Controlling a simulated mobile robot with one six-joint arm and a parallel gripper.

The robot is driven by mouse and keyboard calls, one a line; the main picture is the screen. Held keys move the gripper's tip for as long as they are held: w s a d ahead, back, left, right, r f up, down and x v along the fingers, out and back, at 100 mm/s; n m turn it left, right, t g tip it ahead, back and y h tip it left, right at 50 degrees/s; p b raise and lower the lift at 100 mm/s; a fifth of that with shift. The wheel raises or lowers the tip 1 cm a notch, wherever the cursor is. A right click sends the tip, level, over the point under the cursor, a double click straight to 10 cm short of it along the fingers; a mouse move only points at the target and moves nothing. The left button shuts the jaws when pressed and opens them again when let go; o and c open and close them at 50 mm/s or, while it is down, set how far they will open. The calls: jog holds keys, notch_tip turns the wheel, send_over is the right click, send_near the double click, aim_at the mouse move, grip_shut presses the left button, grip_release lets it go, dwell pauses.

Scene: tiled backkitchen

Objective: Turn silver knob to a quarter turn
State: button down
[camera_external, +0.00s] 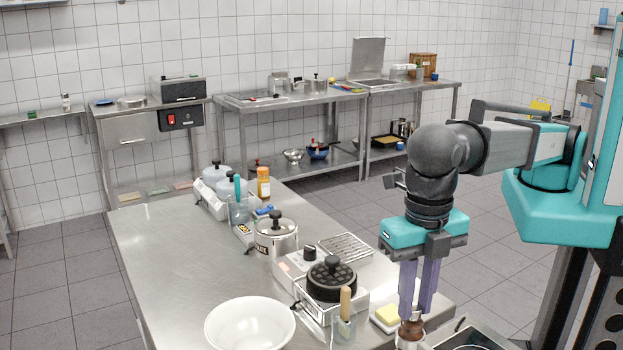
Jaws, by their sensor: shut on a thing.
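My gripper (415,316) points straight down at the bottom right, over the near right end of the steel table. Its two purple fingers are closed around a small reddish-brown piece (411,331). Below this piece is a paler metallic part, cut off by the bottom edge of the picture. I cannot tell whether this is the silver knob, and no clear silver knob shows elsewhere. A dark-topped appliance with a metal rim (470,341) is partly in view just right of the gripper.
A white bowl (250,327) and a lidded pot (276,239) stand farther left. The table's left middle is clear.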

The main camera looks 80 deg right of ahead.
jog(key=shift+m, duration=0.3)
jog(key=m, duration=0.4)
jog(key=shift+b, duration=0.35)
jog(key=m, duration=0.4)
jog(key=shift+m, duration=0.3)
jog(key=m, duration=0.4)
jog(key=shift+b, duration=0.4)
jog(key=shift+m, duration=2.2)
jog(key=c, duration=1.6)
grip_release()
jog(key=shift+o, duration=0.2)
jog(key=shift+r, duration=0.1)
